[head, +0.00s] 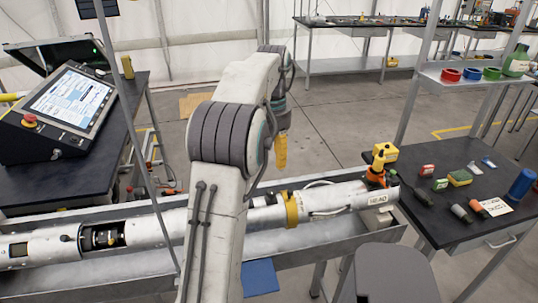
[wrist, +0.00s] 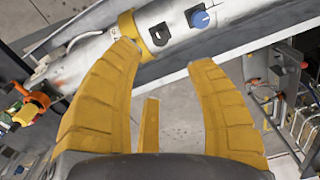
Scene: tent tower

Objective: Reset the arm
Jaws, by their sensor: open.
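My arm rises in the middle of the head view and bends over at the top. My gripper has yellow fingers (head: 281,152) that hang down beyond the white tube in the head view. The long white tube (head: 345,199) lies in a metal trough. Its yellow ring (head: 291,209) and blue knob (wrist: 200,19) show near the gripper. The gripper looks apart from the tube.
A control panel with a screen (head: 70,100) and red button stands on the left table. Open floor (head: 335,125) lies behind my arm.

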